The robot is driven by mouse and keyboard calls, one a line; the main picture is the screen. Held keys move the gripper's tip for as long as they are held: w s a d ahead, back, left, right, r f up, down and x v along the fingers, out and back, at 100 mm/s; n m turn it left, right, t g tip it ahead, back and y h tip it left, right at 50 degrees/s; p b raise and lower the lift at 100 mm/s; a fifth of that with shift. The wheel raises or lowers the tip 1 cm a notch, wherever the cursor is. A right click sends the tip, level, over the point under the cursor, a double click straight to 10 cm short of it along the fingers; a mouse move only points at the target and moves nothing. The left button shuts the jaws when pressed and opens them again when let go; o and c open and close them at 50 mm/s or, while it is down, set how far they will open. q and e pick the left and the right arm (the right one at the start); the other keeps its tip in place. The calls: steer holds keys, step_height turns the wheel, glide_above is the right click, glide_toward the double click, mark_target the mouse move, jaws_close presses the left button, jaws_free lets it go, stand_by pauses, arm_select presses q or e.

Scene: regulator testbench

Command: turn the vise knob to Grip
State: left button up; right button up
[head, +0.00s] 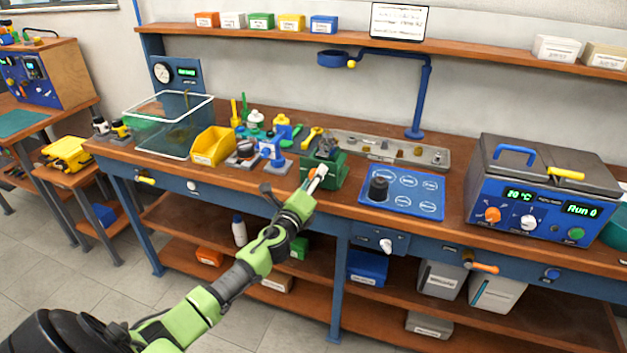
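A green vise (337,165) with a dark part on top stands near the front edge of the workbench. My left gripper (315,180) is at the vise's front left side and overlaps it in the picture; I cannot tell if it touches. Its fingers are too small to show whether they are open or shut. A white knob (386,245) sits on a small blue panel (368,240) on the bench's front edge, right of the vise. Its label is unreadable, and I cannot tell if it is the vise knob. My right gripper is not in view.
A blue mat (407,183) with a black cylinder (378,189) lies right of the vise. A metal tray (385,151) lies behind. A heated bath (535,200) stands at the right. A yellow bin (213,147) and several small parts crowd the left.

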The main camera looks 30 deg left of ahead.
arm_select(q)
steer(key=shift+s, duration=0.1)
steer(key=v, duration=1.1)
steer(key=shift+s, duration=0.4)
steer(key=s+d+f+n+g, duration=0.1)
steer(key=s+f+n+g, duration=0.3)
steer(key=f, duration=0.8)
steer(key=s+f+n+g+h, duration=0.15)
steer(key=s+f, duration=0.35)
steer(key=f, duration=0.7)
steer(key=s+d+f+n+g, duration=0.1)
steer(key=s+f+n+g, duration=0.3)
steer(key=f, duration=0.8)
steer(key=s+d+f+n+g+h, duration=0.1)
steer(key=s+d+f, duration=0.4)
steer(key=s, duration=0.7)
steer(key=s+d+f+n+g+h, duration=0.1)
steer(key=s+d+f+n+g, duration=0.2)
steer(key=s+f+n, duration=0.3)
steer(key=s+d+f+n+g+h, duration=0.1)
steer(key=s+d+f+n+g, duration=0.2)
steer(key=s+d+f, duration=0.3)
steer(key=s+f, duration=0.5)
steer(key=s, duration=0.7)
steer(key=shift+s+d, duration=0.2)
steer(key=shift+d, duration=0.1)
